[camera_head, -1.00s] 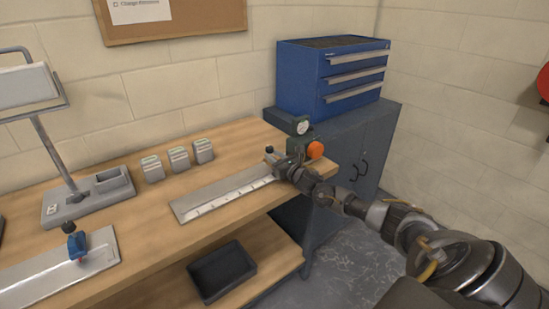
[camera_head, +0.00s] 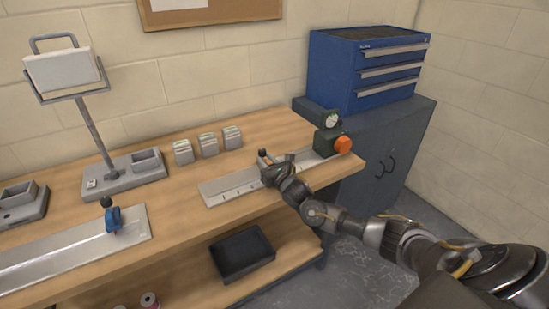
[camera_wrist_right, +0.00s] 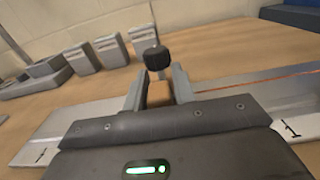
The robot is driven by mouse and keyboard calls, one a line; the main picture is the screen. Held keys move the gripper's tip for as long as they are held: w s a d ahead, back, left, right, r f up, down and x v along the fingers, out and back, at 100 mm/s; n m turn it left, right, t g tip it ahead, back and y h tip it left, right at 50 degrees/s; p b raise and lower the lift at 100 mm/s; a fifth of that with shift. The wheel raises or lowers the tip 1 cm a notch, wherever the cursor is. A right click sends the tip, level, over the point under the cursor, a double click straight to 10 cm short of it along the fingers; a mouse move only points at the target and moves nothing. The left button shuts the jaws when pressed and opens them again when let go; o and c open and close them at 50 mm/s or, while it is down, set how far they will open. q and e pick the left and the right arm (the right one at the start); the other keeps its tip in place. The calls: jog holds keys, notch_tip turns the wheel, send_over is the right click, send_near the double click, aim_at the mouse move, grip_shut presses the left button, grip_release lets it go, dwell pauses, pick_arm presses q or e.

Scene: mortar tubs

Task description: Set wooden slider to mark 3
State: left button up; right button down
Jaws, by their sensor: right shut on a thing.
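The wooden slider (camera_head: 263,160) with a black knob sits on the right metal rail (camera_head: 215,191), around the rail's middle. It also shows in the right wrist view (camera_wrist_right: 158,94), knob upright. My right gripper (camera_head: 269,164) is shut on the slider, one finger on each side. In the wrist view, a mark labelled 1 (camera_wrist_right: 291,129) lies on the rail right of the gripper. Another mark (camera_wrist_right: 42,156) shows at the left, its label too small to read. The gripper hides the rail between them. My left gripper is out of view.
A dark green unit with an orange knob (camera_head: 342,145) stands at the rail's right end. Several grey blocks (camera_head: 208,144) stand behind the rail. A second rail (camera_head: 75,252) with a blue slider (camera_head: 113,219) lies left. A lamp-like stand (camera_head: 98,150) is behind it.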

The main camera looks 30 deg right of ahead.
jog(key=shift+a, duration=0.1)
jog(key=c, duration=1.3)
grip_release()
jog(key=shift+s, duration=0.1)
jog(key=s+b, duration=0.1)
jog(key=s, duration=0.8)
jog(key=shift+s+f+b, duration=0.1)
jog(key=shift+s+b, duration=0.1)
jog(key=shift+b, duration=0.1)
jog(key=shift+s, duration=0.6)
